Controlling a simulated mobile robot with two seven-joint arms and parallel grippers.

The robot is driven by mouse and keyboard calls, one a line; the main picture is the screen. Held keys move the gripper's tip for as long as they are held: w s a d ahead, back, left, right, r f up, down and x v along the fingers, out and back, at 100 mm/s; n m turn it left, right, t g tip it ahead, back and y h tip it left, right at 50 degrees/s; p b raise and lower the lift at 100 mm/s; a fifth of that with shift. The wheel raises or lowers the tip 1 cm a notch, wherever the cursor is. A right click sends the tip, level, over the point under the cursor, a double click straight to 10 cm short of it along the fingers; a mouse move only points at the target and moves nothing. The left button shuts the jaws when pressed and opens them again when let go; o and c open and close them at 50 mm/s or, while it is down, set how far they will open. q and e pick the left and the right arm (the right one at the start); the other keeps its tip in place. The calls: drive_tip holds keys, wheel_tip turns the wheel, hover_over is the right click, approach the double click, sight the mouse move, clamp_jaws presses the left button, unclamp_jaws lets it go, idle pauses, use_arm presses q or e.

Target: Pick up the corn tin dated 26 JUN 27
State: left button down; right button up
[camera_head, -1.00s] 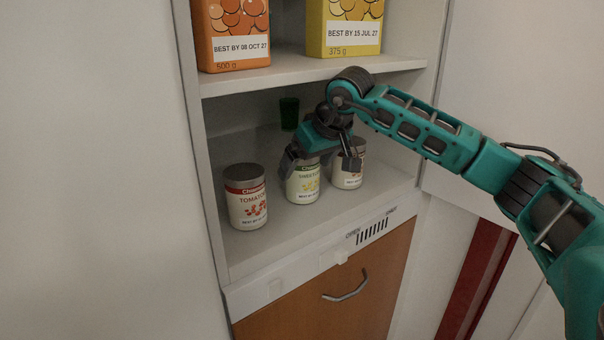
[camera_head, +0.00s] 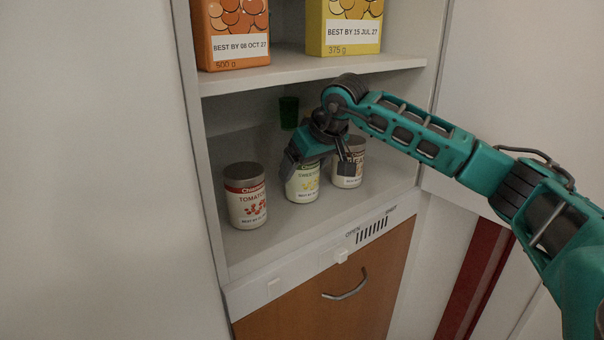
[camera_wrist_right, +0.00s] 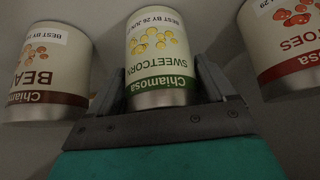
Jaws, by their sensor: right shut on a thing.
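The sweetcorn tin (camera_head: 302,185), with a pale label, yellow kernels and a green band, stands upright on the lower shelf between two other tins. In the right wrist view the sweetcorn tin (camera_wrist_right: 158,55) is upside down in the picture, and its label reads "BEST BY 26 JUN", the rest cut off. The tin's top is hidden by the gripper in the head view. My left gripper is not in view.
A tomato tin (camera_head: 245,195) stands left of the sweetcorn, and a bean tin (camera_head: 349,163) close on its right. A dark green cup (camera_head: 289,112) is behind. An upper shelf (camera_head: 310,68) with an orange box (camera_head: 230,35) and yellow box (camera_head: 344,27) overhangs.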

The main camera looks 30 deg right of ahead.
drive_tip(key=shift+c, duration=0.8)
drive_tip(key=shift+r, duration=0.1)
drive_tip(key=shift+r, duration=0.1)
